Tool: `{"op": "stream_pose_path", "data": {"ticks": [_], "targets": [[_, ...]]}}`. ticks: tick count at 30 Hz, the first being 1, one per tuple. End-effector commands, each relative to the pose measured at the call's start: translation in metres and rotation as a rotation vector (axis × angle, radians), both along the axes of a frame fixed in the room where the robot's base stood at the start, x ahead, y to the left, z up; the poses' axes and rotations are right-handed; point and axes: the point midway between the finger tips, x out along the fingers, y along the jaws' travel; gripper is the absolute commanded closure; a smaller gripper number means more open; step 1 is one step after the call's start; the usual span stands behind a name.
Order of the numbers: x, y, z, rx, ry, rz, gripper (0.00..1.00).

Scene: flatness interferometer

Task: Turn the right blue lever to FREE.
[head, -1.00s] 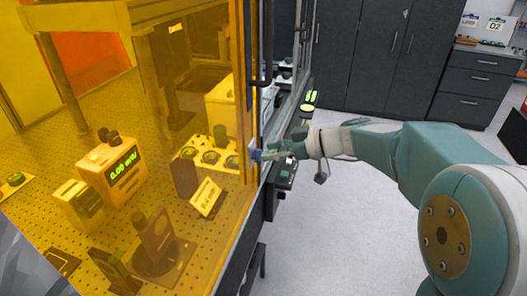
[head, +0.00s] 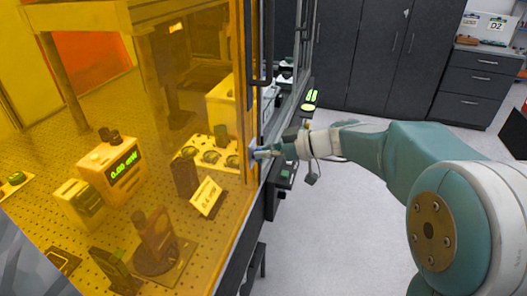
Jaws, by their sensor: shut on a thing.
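A blue lever (head: 258,154) sits at the right edge of the amber-windowed enclosure, low on the frame beside the window. Only a small blue part of it shows, and its angle cannot be made out. My gripper (head: 267,153) reaches in from the right and is shut on the lever. The fingers hide most of it. No FREE marking can be read. I see no second blue lever.
The amber window (head: 130,190) fills the left, with optics and a green-lit meter (head: 124,163) behind it. Black handles (head: 262,45) stand above the lever. Dark cabinets (head: 370,60) stand at the back. The floor (head: 340,235) below my arm is clear.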

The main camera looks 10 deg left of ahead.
Motion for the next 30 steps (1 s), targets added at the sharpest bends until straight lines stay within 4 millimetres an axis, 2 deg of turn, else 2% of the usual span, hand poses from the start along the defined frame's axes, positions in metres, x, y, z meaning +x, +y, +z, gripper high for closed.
{"op": "stream_pose_path", "data": {"ticks": [11, 30], "targets": [[0.005, -0.002, 0.0, 0.025, 0.182, -0.004, 1.0], [0.014, -0.004, -0.005, 0.112, 0.778, -0.008, 1.0]]}}
